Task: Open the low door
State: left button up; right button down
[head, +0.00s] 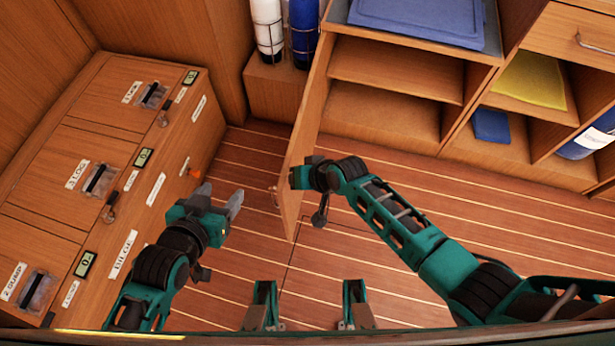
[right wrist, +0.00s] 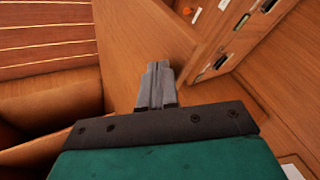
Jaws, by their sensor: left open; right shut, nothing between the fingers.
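The low door (head: 302,140) is a wooden panel standing swung out from the low cabinet (head: 385,85), whose shelves show open to its right. It also fills the upper middle of the right wrist view (right wrist: 140,45). A small handle (head: 274,194) shows at the door's left face. My right gripper (right wrist: 157,80) is shut and empty, its grey fingers close in front of the door's inner face; I cannot tell whether they touch. In the head view its fingertips are hard to make out. My left gripper (head: 234,201) is open and empty, left of the door, apart from it.
A wooden locker bank (head: 135,150) with labels, latches and small displays stands at the left. White (head: 268,25) and blue (head: 303,30) cylinders stand behind the door. Yellow (head: 530,80) and blue folded cloths lie in the right shelves. The striped floor is clear.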

jog(key=shift+w+a, duration=0.1)
jog(key=shift+a, duration=0.6)
jog(key=shift+d, duration=0.1)
